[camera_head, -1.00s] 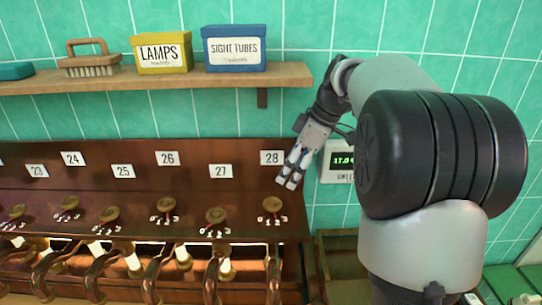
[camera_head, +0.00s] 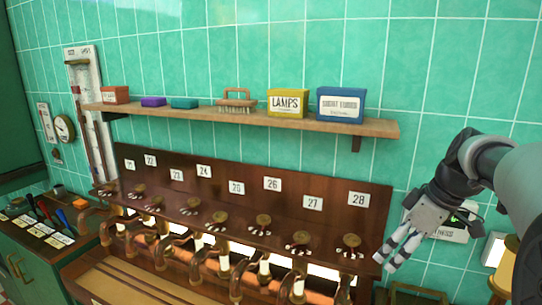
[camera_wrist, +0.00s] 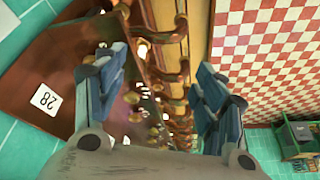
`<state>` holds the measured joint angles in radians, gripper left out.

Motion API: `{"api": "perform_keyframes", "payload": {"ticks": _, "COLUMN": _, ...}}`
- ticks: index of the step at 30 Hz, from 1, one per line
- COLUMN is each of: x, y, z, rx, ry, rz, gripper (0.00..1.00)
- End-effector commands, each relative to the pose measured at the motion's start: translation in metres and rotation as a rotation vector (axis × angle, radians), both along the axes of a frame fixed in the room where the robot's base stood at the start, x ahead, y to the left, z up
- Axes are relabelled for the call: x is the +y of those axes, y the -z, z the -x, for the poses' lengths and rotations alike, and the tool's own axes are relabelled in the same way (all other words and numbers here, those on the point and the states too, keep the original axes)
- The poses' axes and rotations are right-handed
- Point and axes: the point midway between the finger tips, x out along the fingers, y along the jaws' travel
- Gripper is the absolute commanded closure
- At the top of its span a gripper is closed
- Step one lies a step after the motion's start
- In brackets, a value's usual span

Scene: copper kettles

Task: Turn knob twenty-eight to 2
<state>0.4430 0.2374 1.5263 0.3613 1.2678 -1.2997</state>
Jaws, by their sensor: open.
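The tag 28 (camera_head: 358,198) is at the right end of the dark wooden panel. Below it is knob twenty-eight (camera_head: 351,241), a round brass knob with small scale marks under it; I cannot read its setting. My gripper (camera_head: 386,262) is open and empty, its fingers pointing down and left, just right of this knob in the picture and apart from it. In the wrist view the fingers of my gripper (camera_wrist: 160,90) stand wide apart, with blurred brass knobs and pipes between them. The tag 28 (camera_wrist: 45,98) shows left of the fingers.
Similar knobs, such as the one under 27 (camera_head: 299,243), run leftward. Copper pipes (camera_head: 265,266) lie below. A shelf (camera_head: 250,119) with boxes and a brush hangs above. A small display box (camera_head: 455,229) is on the wall behind my gripper.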

Motion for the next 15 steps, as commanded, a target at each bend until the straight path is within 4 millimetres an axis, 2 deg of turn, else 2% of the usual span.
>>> {"api": "perform_keyframes", "payload": {"ticks": 8, "x": 0.048, "y": -0.011, "z": 0.052, "rx": 0.035, "ry": 0.159, "rz": 0.024, "gripper": 0.36}}
{"api": "perform_keyframes", "payload": {"ticks": 11, "x": 0.068, "y": -0.013, "z": 0.08, "rx": 0.041, "ry": 0.241, "rz": 0.035, "gripper": 0.36}}
{"api": "perform_keyframes", "payload": {"ticks": 15, "x": 0.097, "y": -0.006, "z": 0.135, "rx": 0.034, "ry": 0.393, "rz": 0.045, "gripper": 0.36}}
